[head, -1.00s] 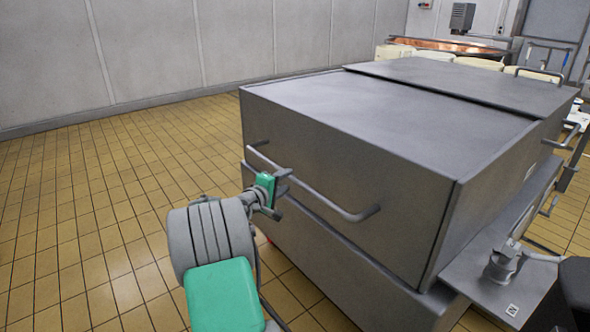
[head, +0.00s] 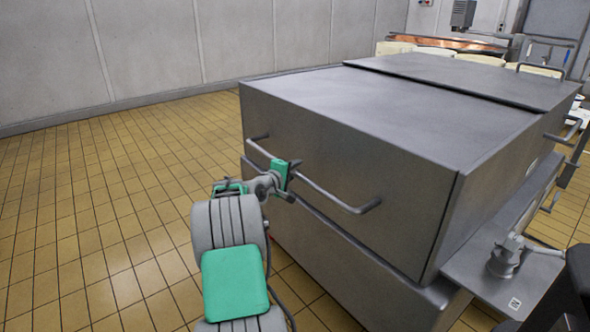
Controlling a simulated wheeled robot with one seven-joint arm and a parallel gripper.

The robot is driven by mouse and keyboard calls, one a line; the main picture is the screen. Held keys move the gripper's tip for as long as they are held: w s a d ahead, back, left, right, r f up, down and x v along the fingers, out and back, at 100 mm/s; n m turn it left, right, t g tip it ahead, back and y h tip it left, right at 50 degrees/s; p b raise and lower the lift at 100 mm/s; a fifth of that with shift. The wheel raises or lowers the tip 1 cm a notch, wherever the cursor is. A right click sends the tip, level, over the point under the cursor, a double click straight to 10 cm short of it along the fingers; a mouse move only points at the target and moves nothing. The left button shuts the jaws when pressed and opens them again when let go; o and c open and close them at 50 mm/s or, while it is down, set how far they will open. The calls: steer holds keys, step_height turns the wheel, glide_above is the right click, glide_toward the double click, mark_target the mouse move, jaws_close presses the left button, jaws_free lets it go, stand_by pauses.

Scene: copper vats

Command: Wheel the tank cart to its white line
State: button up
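The tank cart (head: 350,195) is a large grey metal box with a flat lid, filling the middle and right of the head view. A bent bar handle (head: 335,197) runs across its near face. My gripper (head: 289,179), with green pads behind it, is at the left half of this bar, and its fingers overlap the bar. I cannot tell whether they are closed on it. The cart's wheels are hidden. No white line shows on the visible floor.
Open yellow tiled floor (head: 90,215) lies to the left of the cart, up to a grey panel wall (head: 150,45). A copper vat (head: 450,43) and pale blocks (head: 395,48) stand behind the cart. A low metal shelf (head: 490,275) with a fitting is at the right.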

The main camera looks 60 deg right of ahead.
jaws_close()
stand_by(0.9)
